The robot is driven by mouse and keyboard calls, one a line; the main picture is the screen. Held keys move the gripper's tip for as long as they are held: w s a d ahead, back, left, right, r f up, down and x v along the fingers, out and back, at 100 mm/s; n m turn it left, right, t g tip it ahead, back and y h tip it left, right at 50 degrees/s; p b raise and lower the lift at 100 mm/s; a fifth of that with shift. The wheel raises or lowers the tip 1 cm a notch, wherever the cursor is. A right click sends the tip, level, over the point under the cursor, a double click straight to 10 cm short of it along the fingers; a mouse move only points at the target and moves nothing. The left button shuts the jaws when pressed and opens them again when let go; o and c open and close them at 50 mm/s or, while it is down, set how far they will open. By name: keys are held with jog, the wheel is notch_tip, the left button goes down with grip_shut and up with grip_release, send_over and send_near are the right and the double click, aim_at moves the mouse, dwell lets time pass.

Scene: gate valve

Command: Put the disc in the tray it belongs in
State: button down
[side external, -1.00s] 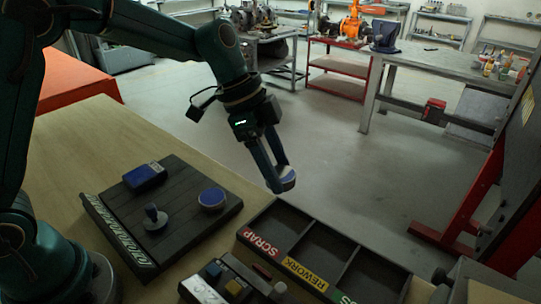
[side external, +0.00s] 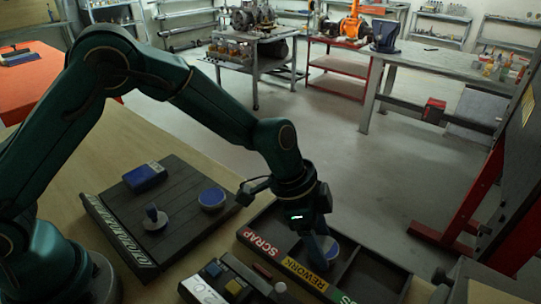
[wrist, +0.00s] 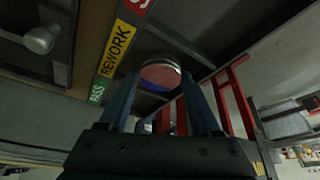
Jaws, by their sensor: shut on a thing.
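A round disc (side external: 327,254) with a blue face and pale metal rim is held between the fingers of my gripper (side external: 321,250). In the wrist view, the disc (wrist: 160,71) sits tilted between the two fingertips, which close on its sides. The dark sorting tray (side external: 285,214) has compartments labelled SCRAP (side external: 259,243), REWORK (side external: 304,273) and one with a green label partly cut off, which reads as PASS in the wrist view (wrist: 97,93). The disc is at the middle, REWORK compartment. I cannot tell whether it touches the compartment floor.
A dark board (side external: 180,235) on the wooden table carries a blue box (side external: 145,177), a blue-topped round piece (side external: 212,198) and a knobbed piece (side external: 154,217). Dividers and walls surround the compartment.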

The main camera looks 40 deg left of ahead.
jog(key=shift+f, duration=0.1)
jog(key=shift+c, duration=1.8)
grip_release()
jog(key=v, duration=1.1)
jog(key=s+a+r+n+t+y, duration=0.1)
jog(key=s+a+r+n+y, duration=0.1)
jog(key=s+a+n, duration=0.4)
jog(key=s+a+r+n+t+y, duration=0.1)
jog(key=s+a+r+n+t, duration=0.1)
jog(key=s+a+n, duration=0.4)
jog(key=shift+s+a+r+t+y, duration=0.3)
jog(key=shift+s+a+y, duration=0.1)
jog(key=shift+s+a, duration=1.5)
jog(key=shift+w+a, duration=0.2)
jog(key=shift+w, duration=0.05)
